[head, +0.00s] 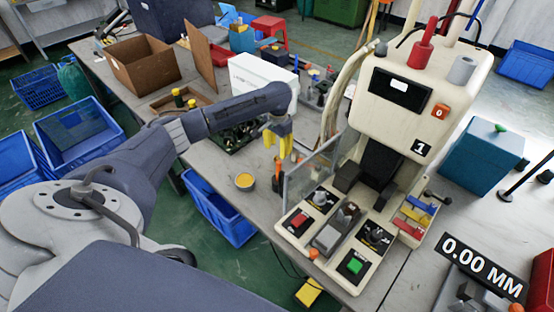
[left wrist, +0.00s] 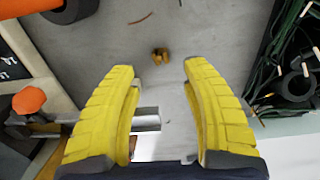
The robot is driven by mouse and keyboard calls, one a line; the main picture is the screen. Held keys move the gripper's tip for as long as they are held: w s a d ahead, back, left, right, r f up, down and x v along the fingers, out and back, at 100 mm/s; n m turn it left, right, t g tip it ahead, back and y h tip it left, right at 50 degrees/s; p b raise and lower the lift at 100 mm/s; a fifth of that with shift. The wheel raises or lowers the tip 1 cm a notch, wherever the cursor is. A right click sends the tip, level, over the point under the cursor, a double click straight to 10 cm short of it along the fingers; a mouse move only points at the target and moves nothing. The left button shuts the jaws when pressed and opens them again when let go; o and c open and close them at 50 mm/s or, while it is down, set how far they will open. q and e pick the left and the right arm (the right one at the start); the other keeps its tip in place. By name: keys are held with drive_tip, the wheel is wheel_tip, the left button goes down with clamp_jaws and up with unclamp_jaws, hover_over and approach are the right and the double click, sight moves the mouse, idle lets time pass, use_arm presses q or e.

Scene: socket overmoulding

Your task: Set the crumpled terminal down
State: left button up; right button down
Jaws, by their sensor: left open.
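My left gripper (head: 278,145), with yellow fingers, hangs over the grey table between the black tray and the cream machine. In the left wrist view its two fingers (left wrist: 159,68) are spread apart with nothing between them. A small brass-coloured crumpled piece, which looks like the terminal (left wrist: 160,54), lies on the grey surface just beyond the fingertips, apart from both fingers. I cannot make out this piece in the head view. My right gripper is in neither view.
The cream machine (head: 405,105) stands right of the gripper, with a clear guard beside it. A black tray of cables (left wrist: 290,80) lies on the other side. Copper scraps (left wrist: 140,18) lie nearby.

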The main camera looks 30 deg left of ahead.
sight(277, 157)
use_arm(q)
drive_tip(key=shift+s+a+f, duration=0.1)
drive_tip(key=shift+s+f, duration=0.05)
drive_tip(key=shift+f, duration=2.6)
clamp_jaws()
drive_tip(key=shift+r, duration=0.1)
